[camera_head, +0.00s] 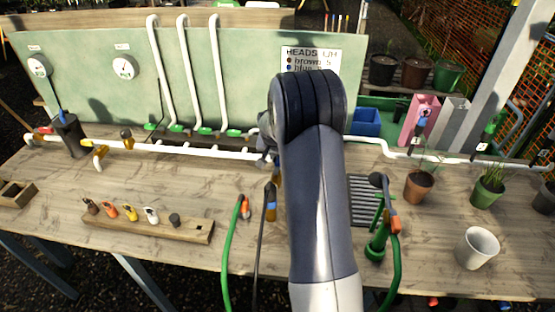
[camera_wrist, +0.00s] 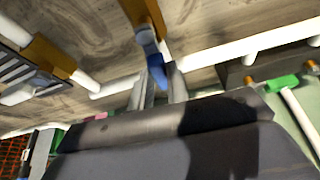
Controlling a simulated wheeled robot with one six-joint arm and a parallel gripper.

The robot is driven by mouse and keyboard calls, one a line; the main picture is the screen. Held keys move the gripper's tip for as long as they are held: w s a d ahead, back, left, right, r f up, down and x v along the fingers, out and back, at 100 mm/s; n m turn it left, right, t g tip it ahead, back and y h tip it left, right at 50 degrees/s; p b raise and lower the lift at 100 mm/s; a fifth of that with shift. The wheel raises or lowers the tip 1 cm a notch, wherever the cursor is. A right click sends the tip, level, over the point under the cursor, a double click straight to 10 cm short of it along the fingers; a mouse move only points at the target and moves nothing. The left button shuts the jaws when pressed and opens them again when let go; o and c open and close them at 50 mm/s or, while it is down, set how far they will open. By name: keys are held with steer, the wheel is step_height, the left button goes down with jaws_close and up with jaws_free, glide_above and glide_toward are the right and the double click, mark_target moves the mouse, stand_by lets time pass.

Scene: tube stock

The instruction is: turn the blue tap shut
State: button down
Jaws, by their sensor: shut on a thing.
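The blue tap handle (camera_wrist: 151,48) shows in the wrist view on an orange-brown fitting (camera_wrist: 146,14). The handle's tip reaches between the two fingers of my gripper (camera_wrist: 163,82), which are closed on it. In the camera_head view my own arm covers the middle of the bench and hides most of the gripper and the tap. The white pipe (camera_wrist: 225,55) runs beside the tap in the wrist view; it also shows along the bench in the camera_head view (camera_head: 220,152).
The wooden bench (camera_head: 60,185) carries a wooden block (camera_head: 190,230) with several small fittings, left of my arm. A green hose (camera_head: 229,255) lies left of my arm. A white cup (camera_head: 477,248) and potted plants stand right. A green board (camera_head: 90,85) rises behind.

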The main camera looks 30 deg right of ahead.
steer(key=shift+s+d+m+g+h+b, duration=0.15)
steer(key=shift+s+m+g+b, duration=1.05)
steer(key=shift+m, duration=1.7)
steer(key=shift+s+d+m+g+h+b, duration=0.1)
steer(key=shift+s+m+g+b, duration=0.5)
steer(key=shift+m+b, duration=1.8)
steer(key=shift+s+d+m+g+h+b, duration=0.15)
steer(key=shift+s+m+g+b, duration=0.7)
steer(key=shift+m, duration=2.55)
steer(key=shift+w+g, duration=0.2)
steer(key=shift+g, duration=0.15)
steer(key=c, duration=1.4)
jaws_free()
steer(key=shift+o, duration=0.2)
steer(key=v, duration=1)
steer(key=shift+a+r, duration=0.2)
steer(key=shift+r, duration=0.15)
steer(key=shift+f, duration=0.15)
